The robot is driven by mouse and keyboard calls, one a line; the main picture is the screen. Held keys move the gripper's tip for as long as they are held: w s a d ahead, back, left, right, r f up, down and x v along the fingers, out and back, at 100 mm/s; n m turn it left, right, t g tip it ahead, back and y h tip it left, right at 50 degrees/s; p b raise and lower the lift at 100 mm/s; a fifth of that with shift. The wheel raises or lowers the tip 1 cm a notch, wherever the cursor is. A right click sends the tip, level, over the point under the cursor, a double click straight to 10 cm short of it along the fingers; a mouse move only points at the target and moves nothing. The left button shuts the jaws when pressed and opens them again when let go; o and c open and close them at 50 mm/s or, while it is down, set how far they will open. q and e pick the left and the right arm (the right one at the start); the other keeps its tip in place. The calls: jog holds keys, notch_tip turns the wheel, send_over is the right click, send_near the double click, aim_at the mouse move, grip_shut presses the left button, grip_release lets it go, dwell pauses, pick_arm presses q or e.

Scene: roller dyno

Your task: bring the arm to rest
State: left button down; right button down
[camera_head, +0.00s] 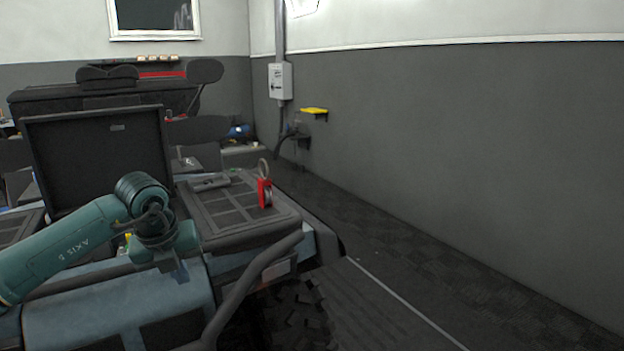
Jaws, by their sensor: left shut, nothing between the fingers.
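My left arm comes in from the left, teal, with "AXIS 5" written on its forearm. Its wrist bends downward at the front of a vehicle's dark rack. My left gripper (181,271) points down over the blue-grey body panel (120,306) and is small and partly hidden by the wrist. It is shut and holds nothing. I cannot tell how far it is above the panel. My right gripper is not in view.
A red object with a metal ring (265,193) stands on the dark ribbed panel (235,214) right of my wrist. An open black lid (95,155) rises behind the arm. A dark curved bar (250,278) lies in front. The floor (400,290) at right is clear.

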pick_arm(q)
jog(key=s+d+f+m+g+h, duration=0.25)
jog(key=d+f+h, duration=0.2)
jog(key=d, duration=0.45)
jog(key=s+d+r+n+t+h+p, duration=0.1)
jog(key=s+d+n+h+p, duration=0.1)
jog(key=s+d+h, duration=0.6)
jog(key=s+d+r+n+t+h+p, duration=0.1)
jog(key=s+d+r+n+h, duration=0.1)
jog(key=s+d+h, duration=0.5)
jog(key=w+a+f+n+t+y+p, duration=0.1)
jog(key=w+a+f+n+t+y, duration=0.2)
jog(key=n+t, duration=0.45)
jog(key=a+f+n+t+y+p, duration=0.15)
jog(key=n+t+y, duration=0.35)
jog(key=n, duration=0.5)
jog(key=s+a+f+n+g+y, duration=0.2)
jog(key=s+a+f+n+y, duration=0.2)
jog(key=s+f, duration=0.2)
jog(key=s+a+f+n+g+y, duration=0.3)
jog(key=s+a+f+n+y, duration=0.1)
jog(key=s+f, duration=0.3)
notch_tip(320, 180, down, 3)
jog(key=shift+a+r+n+p, duration=0.2)
jog(key=shift+a+n+p, duration=0.15)
jog(key=shift+a+n, duration=0.45)
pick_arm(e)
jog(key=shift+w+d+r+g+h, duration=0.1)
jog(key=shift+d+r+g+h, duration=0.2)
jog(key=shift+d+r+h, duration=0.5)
